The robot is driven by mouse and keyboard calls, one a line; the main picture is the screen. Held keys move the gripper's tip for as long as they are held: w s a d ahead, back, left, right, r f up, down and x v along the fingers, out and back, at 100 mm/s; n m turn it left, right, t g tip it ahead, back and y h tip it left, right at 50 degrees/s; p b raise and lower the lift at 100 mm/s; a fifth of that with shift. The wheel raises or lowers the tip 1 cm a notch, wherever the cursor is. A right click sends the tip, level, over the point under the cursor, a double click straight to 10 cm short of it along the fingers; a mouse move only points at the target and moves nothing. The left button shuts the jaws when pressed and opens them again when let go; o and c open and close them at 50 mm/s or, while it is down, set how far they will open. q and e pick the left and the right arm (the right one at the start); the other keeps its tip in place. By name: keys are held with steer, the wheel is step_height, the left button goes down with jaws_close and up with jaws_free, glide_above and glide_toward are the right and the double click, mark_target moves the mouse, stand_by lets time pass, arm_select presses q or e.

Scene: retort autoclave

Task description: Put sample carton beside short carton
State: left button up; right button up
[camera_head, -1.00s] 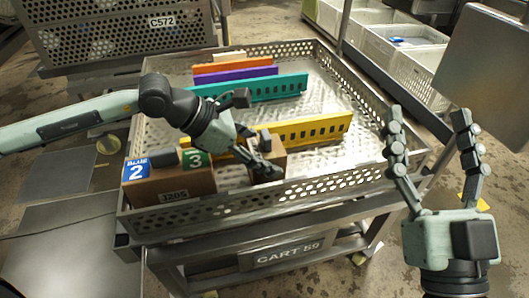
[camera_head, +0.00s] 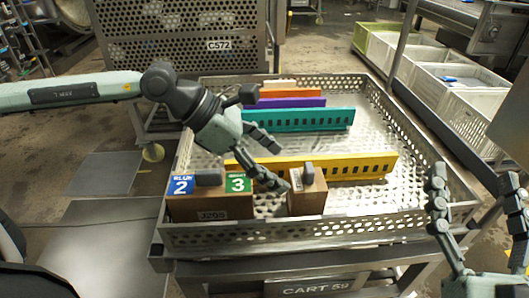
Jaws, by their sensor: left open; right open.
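A small brown carton (camera_head: 307,201) with a grey block on top stands upright near the front of the perforated metal tray (camera_head: 300,231). A wider brown carton (camera_head: 212,209) marked 3205, with a blue 2 label and a green 3 label, stands to its left with a gap between them. I cannot tell which carton is the sample one. My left gripper (camera_head: 277,166) is open and empty, just above and left of the small carton; its lower finger is close to the carton, and contact is unclear. My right gripper (camera_head: 477,207) is open and empty beyond the tray's right side.
Yellow (camera_head: 345,166), teal (camera_head: 310,120), purple (camera_head: 290,103) and orange (camera_head: 291,92) dividers cross the tray behind the cartons. The tray floor right of the small carton is clear. White bins (camera_head: 474,116) stand at the right.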

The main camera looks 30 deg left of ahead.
arm_select(q)
steer(key=shift+v, duration=1.5)
arm_select(e)
steer(key=shift+a+f+g, duration=0.15)
steer(key=shift+f+g, duration=0.15)
steer(key=shift+f, duration=0.25)
steer(key=shift+r, duration=0.1)
